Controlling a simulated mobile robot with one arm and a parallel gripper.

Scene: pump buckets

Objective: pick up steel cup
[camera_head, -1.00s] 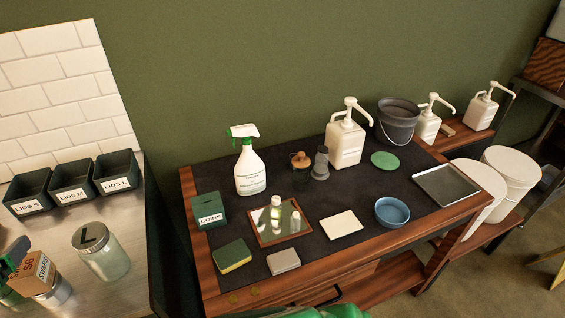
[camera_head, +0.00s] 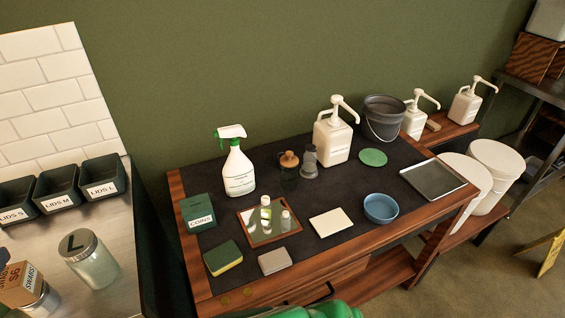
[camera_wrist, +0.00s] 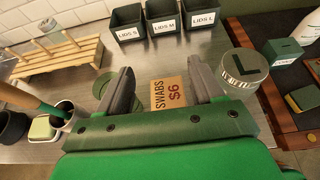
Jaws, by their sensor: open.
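A shiny metallic cylinder (camera_head: 42,300), perhaps the steel cup, is partly in view at the lower left of the head view, beside the cardboard swabs box (camera_head: 20,283). I cannot tell for sure that it is the steel cup. In the wrist view my gripper (camera_wrist: 163,85) is open and empty above the steel counter, its fingers on either side of the swabs box (camera_wrist: 171,94). The right finger may hide the cylinder there. A pale cup (camera_wrist: 63,113) holding a wooden-handled tool stands at the left.
A glass jar with an L lid (camera_head: 90,258) stands right of the swabs box. Lid bins (camera_head: 60,187) line the counter's back. A wooden rack (camera_wrist: 50,60) is at the back left. The dark-topped table (camera_head: 300,222) on the right holds pump bottles, a blue bowl (camera_head: 381,208) and a bucket (camera_head: 384,118).

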